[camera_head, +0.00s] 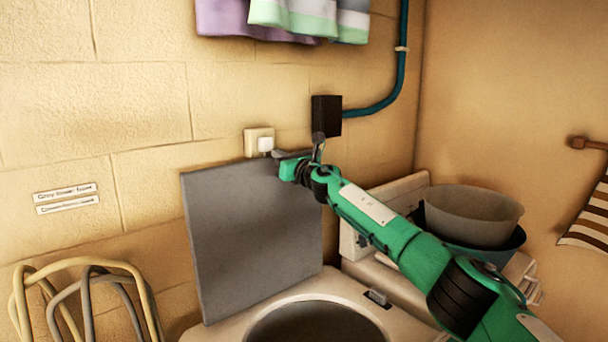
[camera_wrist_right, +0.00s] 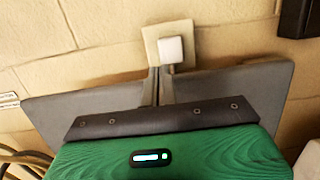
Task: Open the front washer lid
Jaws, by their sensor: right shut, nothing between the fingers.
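The washer lid (camera_head: 250,235) is a flat grey panel standing upright, leaning near the wall behind the washer's round opening (camera_head: 318,325). My right gripper (camera_head: 318,148) is at the lid's top right corner, shut with nothing between its fingers. Whether it touches the lid is hard to tell. In the right wrist view the lid (camera_wrist_right: 85,102) spreads behind my shut right gripper (camera_wrist_right: 157,85). My left gripper is not in view.
A wall socket with a white plug (camera_head: 262,142) sits just above the lid. A black box (camera_head: 326,115) with a blue pipe is on the wall to its right. Grey and teal basins (camera_head: 472,215) stand at the right. Looped hoses (camera_head: 85,290) hang at the left.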

